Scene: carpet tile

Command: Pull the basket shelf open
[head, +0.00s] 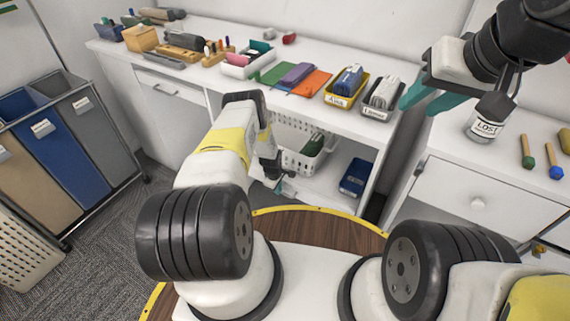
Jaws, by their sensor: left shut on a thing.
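The white basket shelf (322,187) is in the open bay under the counter. A white perforated basket (292,160) with green and dark items stands on it, and a dark blue box (355,177) lies to its right. My left gripper (286,188) is low at the shelf's front left, in front of the basket. It is shut on the shelf's front; its exact grip is small and partly hidden by my wrist.
Labelled trays (338,97), coloured sheets (296,77) and tools crowd the counter. A jar marked LOST (486,122) stands below my right wrist. A white drawer unit (470,190) is at right; sorting bins (65,135) stand at left. Carpet shows between.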

